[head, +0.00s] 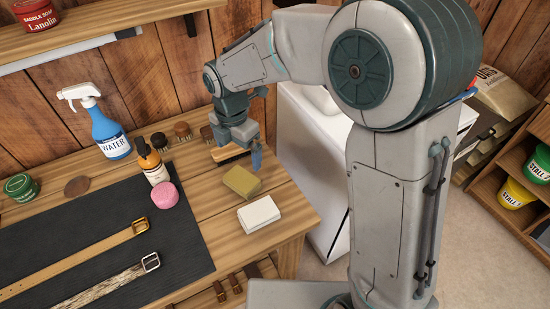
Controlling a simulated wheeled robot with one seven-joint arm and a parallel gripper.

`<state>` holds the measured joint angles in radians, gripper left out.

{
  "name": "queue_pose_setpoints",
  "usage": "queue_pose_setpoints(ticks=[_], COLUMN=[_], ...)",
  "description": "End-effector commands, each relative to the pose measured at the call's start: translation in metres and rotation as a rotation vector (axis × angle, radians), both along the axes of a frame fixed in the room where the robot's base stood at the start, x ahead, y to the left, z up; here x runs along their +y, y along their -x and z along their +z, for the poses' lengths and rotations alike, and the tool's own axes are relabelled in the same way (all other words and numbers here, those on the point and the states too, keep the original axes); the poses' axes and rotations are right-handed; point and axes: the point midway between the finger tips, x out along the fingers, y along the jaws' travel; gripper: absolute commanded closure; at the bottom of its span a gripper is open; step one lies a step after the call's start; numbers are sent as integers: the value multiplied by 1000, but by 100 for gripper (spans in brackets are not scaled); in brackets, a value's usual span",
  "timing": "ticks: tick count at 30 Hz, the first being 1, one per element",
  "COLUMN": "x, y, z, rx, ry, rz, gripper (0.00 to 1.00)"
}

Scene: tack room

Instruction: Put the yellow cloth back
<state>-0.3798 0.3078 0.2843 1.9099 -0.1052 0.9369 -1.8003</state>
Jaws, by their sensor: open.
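The yellow cloth (241,181) is a small folded, olive-yellow block. It lies flat on the wooden workbench (215,220) near its right end, behind and slightly left of a folded white cloth (259,214). My gripper (240,160) points down just behind the yellow cloth. It is open and holds nothing that I can see. One finger shows on its right side, and the other is partly hidden. A light wooden piece (229,155) with a dark underside shows beneath the gripper, mostly covered by it.
Two straps (75,262) lie on a dark mat (188,235). A white cabinet (306,150) stands beyond the bench's right edge.

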Motion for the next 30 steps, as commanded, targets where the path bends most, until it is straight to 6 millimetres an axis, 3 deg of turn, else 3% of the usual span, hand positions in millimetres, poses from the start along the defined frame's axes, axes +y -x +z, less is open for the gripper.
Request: queue_pose_setpoints(ticks=[5, 8, 10, 14, 21, 25, 30], x=[-3, -19, -40, -92, -181, -219, -248], y=[0, 0, 2, 14, 58, 89, 122], z=[2, 11, 22, 45, 74, 80, 79], rx=[-4, -19, -38, -83, -142, -150, -131], ry=[0, 1, -1, -19, -106, -182, -277], rz=[-19, -125, -272, -661, -1445, -1854, -2265], gripper=[0, 0, 0, 0, 0, 0, 0])
